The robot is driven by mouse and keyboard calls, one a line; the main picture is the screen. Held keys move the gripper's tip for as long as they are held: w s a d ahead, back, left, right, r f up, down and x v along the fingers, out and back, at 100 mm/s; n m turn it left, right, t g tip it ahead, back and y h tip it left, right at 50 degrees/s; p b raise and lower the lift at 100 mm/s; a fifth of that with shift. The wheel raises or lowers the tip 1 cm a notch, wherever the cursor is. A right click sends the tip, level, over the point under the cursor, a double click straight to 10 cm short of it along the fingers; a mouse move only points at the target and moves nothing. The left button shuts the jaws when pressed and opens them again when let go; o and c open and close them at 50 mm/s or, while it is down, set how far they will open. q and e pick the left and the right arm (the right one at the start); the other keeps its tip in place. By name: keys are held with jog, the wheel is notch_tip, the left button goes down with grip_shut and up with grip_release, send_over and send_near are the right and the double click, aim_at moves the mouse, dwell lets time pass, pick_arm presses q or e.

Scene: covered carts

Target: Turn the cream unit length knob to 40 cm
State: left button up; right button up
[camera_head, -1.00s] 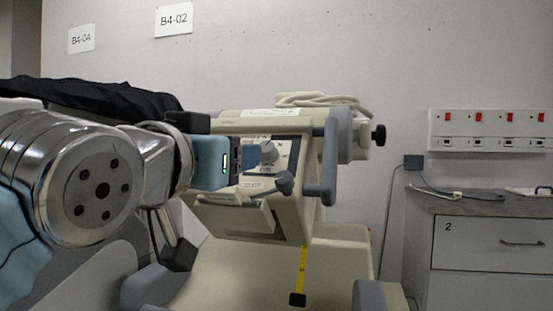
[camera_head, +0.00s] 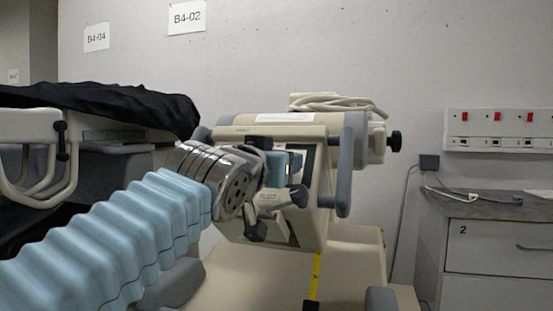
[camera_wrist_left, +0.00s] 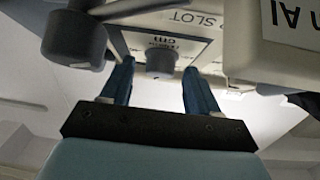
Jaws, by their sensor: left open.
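The cream unit (camera_head: 300,222) stands in the middle of the head view, its front panel mostly hidden behind my left wrist and gripper. In the left wrist view a small grey knob (camera_wrist_left: 160,61) sits on the unit's panel below a label reading "cm". My left gripper (camera_wrist_left: 158,72) is open, with one blue finger on each side of this knob. I cannot tell whether the fingers touch it. In the head view the left gripper (camera_head: 291,166) is at the panel. The knob's pointer and scale are not readable. My right gripper is not in view.
A dark grey round-ended lever (camera_wrist_left: 74,38) sticks out close to the left finger in the wrist view. A grey handle bar (camera_head: 346,172) runs down the unit's right side. A yellow tape (camera_head: 317,272) hangs below. A drawer cabinet (camera_head: 490,245) stands at the right.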

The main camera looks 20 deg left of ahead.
pick_arm(q)
jog(key=c, duration=1)
jog(key=shift+c, duration=0.2)
